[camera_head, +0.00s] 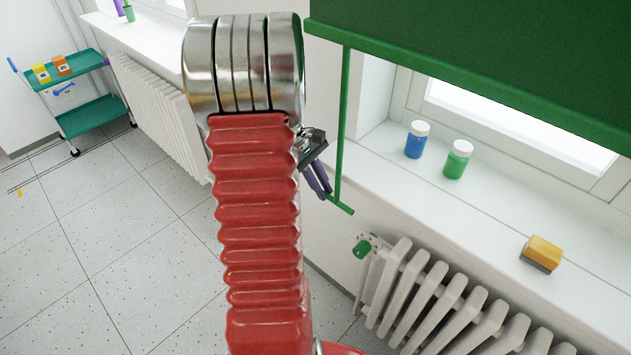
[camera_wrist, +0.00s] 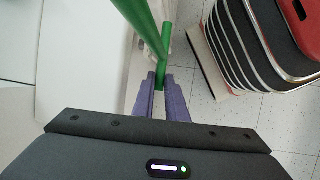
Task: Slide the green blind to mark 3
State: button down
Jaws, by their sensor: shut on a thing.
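The green blind (camera_head: 490,45) hangs across the window at the upper right, its lower edge above the sill. A green rod (camera_head: 344,120) runs down from its left end to a short green crossbar (camera_head: 341,205) at the bottom. My gripper (camera_head: 325,190), with purple fingers, is at this crossbar, partly behind my red arm. In the wrist view, the purple fingers (camera_wrist: 161,80) are shut on the lower end of the green rod and bar (camera_wrist: 161,73). I see no numbered marks in either view.
A blue jar (camera_head: 416,140), a green jar (camera_head: 458,160) and a yellow sponge-like block (camera_head: 542,254) stand on the windowsill (camera_head: 400,190). A white radiator (camera_head: 450,310) with a green valve knob (camera_head: 362,249) is below.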

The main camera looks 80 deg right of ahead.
jog(key=shift+f, duration=0.15)
jog(key=shift+a, duration=0.1)
jog(key=c, duration=1.8)
grip_release()
jog(key=shift+o, duration=0.2)
jog(key=v, duration=1.3)
jog(key=shift+w+r, duration=0.15)
jog(key=shift+r, duration=0.2)
